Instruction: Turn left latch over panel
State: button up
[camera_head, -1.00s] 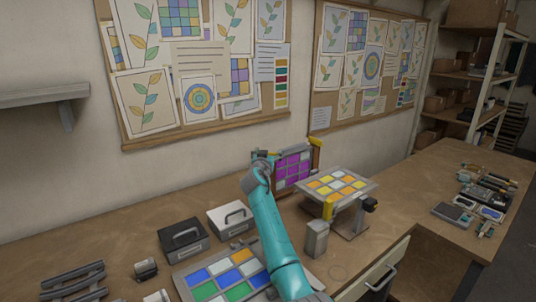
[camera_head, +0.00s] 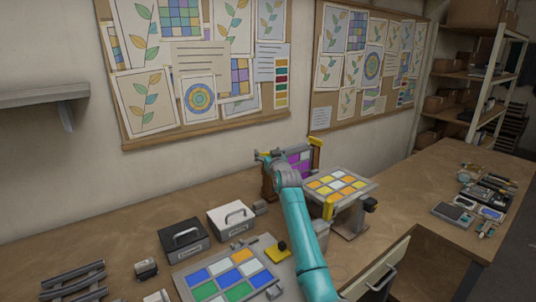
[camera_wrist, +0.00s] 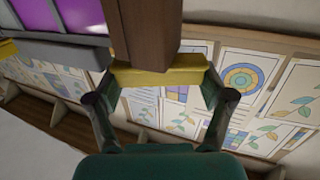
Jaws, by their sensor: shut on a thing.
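The purple panel (camera_head: 300,160) stands upright in a brown wooden frame at the back of the bench, partly hidden by my arm. It also shows at the upper left of the wrist view (camera_wrist: 60,18). The yellow left latch (camera_wrist: 160,76) lies across a brown post in the wrist view. My gripper (camera_wrist: 159,88) is shut on this latch, one finger at each end. In the head view my gripper (camera_head: 268,158) is at the frame's left side. The yellow right latch (camera_head: 316,141) is on top of the right post.
A tilted stand with an orange and yellow panel (camera_head: 341,186) is right of the frame. A white case (camera_head: 231,221) and a black case (camera_head: 183,238) stand on the left. A blue and green panel (camera_head: 230,278) lies in front, beside a yellow block with a black knob (camera_head: 279,252).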

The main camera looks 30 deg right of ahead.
jog(key=shift+f+n+t+y, duration=0.1)
jog(key=shift+n+t+y, duration=0.2)
jog(key=shift+n+y, duration=0.55)
jog(key=o, duration=1)
jog(key=shift+o, duration=0.2)
jog(key=v, duration=1.2)
jog(key=shift+d, duration=0.1)
